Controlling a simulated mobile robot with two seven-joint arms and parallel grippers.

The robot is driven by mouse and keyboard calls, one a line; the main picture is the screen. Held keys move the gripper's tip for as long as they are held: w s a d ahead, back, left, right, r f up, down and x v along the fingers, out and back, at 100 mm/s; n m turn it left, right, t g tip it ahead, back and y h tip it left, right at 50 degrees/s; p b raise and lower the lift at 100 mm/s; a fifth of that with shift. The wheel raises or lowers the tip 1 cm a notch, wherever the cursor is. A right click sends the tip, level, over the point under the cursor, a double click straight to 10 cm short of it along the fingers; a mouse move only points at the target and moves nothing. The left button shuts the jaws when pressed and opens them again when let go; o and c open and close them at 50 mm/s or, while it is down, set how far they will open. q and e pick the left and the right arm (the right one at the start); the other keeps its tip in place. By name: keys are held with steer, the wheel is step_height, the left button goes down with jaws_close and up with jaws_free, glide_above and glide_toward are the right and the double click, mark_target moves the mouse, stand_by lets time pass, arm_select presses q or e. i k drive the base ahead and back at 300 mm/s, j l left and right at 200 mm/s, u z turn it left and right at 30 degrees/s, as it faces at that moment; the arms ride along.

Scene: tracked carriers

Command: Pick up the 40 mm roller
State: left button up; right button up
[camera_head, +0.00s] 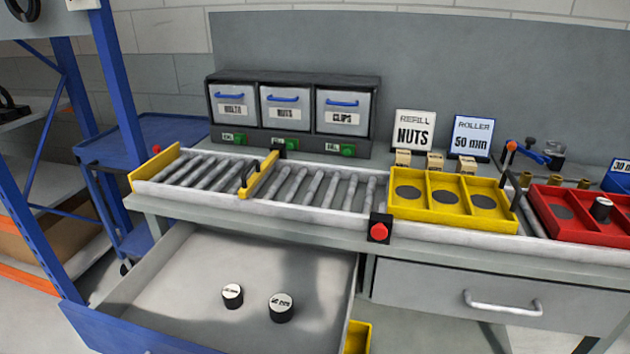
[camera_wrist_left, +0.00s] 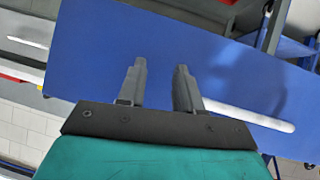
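Two short black rollers with white labelled tops stand upright in the open drawer (camera_head: 175,290): a smaller one (camera_head: 232,296) and a wider one (camera_head: 281,308) to its right. Their labels are too small to read surely, so I cannot tell which is the 40 mm roller. Another roller (camera_head: 601,209) stands in the red tray (camera_head: 560,232) at the right. My left gripper (camera_wrist_left: 160,74) shows only in the left wrist view. Its two fingers are apart with nothing between them, before a blue panel (camera_wrist_left: 220,60) with a pale handle. My right gripper is out of view.
The drawer's blue front (camera_head: 130,335) and side walls surround the rollers. Above are the roller conveyor (camera_head: 320,190), a yellow tray (camera_head: 425,208) with three empty compartments, and a red button (camera_head: 379,230). A blue rack post (camera_head: 120,90) stands at the left. A closed drawer (camera_head: 420,288) is at right.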

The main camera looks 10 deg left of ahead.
mark_target(601, 207)
steer(key=k+j+u, duration=0.1)
steer(key=u, duration=0.3)
steer(key=k+j+u, duration=0.1)
steer(key=j+u, duration=0.35)
steer(key=l+z, duration=0.15)
steer(key=z, duration=1.95)
steer(key=i+l+u, duration=0.4)
steer(key=l, duration=0.2)
steer(key=i+l+u, duration=0.25)
steer(key=k+l, duration=0.05)
steer(key=l, duration=0.05)
